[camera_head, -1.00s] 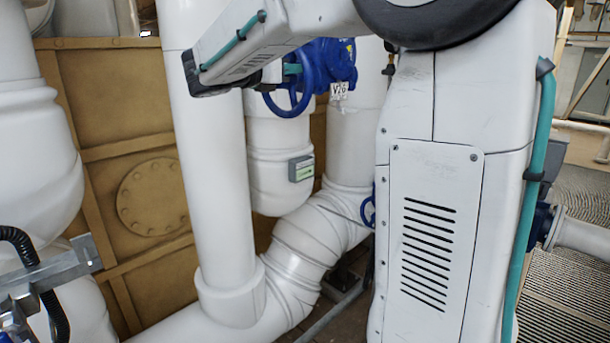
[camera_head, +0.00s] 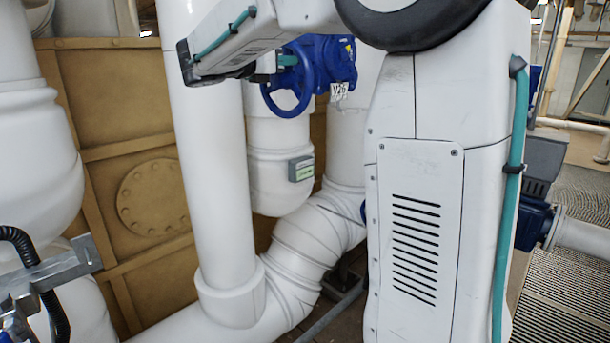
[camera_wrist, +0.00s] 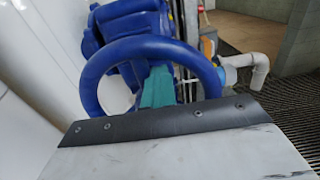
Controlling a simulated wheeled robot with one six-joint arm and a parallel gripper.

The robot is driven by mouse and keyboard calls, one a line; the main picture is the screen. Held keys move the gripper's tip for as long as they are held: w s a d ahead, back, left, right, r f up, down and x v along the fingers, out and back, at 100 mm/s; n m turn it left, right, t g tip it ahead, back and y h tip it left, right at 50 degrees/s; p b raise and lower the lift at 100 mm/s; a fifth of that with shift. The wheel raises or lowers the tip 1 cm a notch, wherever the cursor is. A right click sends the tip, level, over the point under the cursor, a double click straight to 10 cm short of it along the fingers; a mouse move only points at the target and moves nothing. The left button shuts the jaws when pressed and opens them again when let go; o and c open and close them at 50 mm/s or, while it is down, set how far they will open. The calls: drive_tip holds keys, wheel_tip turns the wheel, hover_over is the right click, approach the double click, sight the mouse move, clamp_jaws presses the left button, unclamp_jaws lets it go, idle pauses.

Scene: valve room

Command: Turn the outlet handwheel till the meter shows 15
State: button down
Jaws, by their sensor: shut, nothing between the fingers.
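A blue handwheel (camera_head: 303,98) with a blue valve body (camera_head: 335,62) sits on the white pipes in the head view. The wheel also shows in the wrist view (camera_wrist: 92,78), its rim arching around my fingers. I cannot tell from a label whether it is the outlet wheel. My gripper (camera_wrist: 158,88) has teal fingers, shut and empty, inside the wheel's outline; contact cannot be told. In the head view the gripper's teal tip (camera_head: 288,60) shows beside the wheel, partly hidden by my arm.
A thick white vertical pipe (camera_head: 212,170) stands left of the wheel. A tan panel (camera_head: 110,100) is behind. Another blue fitting (camera_head: 533,222) is at the right, beside my arm. A grey metal bracket (camera_head: 50,275) is at the lower left. Grating floor (camera_head: 570,285) lies at right.

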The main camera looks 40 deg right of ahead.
drive_tip(key=shift+w+r, duration=0.25)
drive_tip(key=shift+w, duration=0.55)
drive_tip(key=shift+w, duration=0.85)
drive_tip(key=shift+w+a+f, duration=0.1)
drive_tip(key=shift+w+f, duration=0.25)
drive_tip(key=shift+w, duration=0.5)
